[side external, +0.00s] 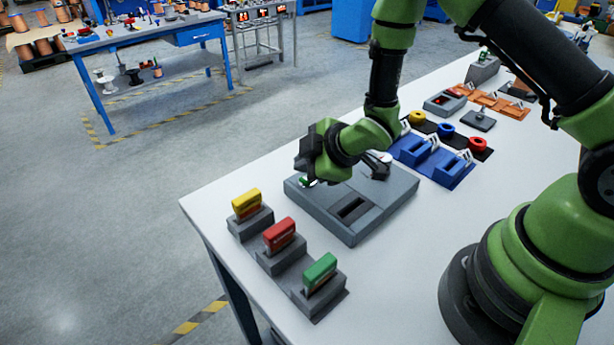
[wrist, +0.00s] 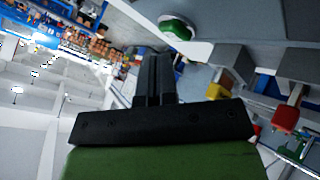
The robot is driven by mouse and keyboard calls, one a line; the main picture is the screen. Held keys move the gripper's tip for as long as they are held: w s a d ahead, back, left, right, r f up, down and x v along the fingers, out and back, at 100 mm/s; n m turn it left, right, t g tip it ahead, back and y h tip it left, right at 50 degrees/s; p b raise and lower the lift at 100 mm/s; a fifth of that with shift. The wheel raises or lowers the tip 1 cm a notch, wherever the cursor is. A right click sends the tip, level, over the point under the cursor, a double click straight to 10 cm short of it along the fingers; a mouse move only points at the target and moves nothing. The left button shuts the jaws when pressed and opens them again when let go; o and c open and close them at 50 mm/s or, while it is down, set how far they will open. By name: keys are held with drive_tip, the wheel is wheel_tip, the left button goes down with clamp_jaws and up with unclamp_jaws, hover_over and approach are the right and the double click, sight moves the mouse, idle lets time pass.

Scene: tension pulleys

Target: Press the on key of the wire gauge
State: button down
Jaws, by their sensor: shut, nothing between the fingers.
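A large flat grey box (side external: 390,205) with a dark recessed window lies on the white table; I take it for the wire gauge. A green round key on a pale collar (wrist: 177,29) shows in the wrist view, and a bit of green (side external: 307,182) shows at the box's left corner in the side view. My gripper (side external: 303,164) hangs low over that corner. Its dark fingers (wrist: 154,60) are shut and empty. Their tips are close to the green key, just left of and below it in the wrist view. I cannot tell whether they touch it.
Grey stepped blocks hold yellow (side external: 246,203), red (side external: 279,236) and green (side external: 320,272) handles at the near table edge. Blue fixtures (side external: 432,160) and a small grey unit with a red display (side external: 445,102) stand farther back. Bare table lies right of the grey box.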

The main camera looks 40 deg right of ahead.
drive_tip(key=shift+f, duration=0.35)
drive_tip(key=shift+f, duration=0.4)
idle(0.5)
idle(0.3)
drive_tip(key=shift+r, duration=0.8)
drive_tip(key=shift+r, duration=0.1)
drive_tip(key=shift+r, duration=2.45)
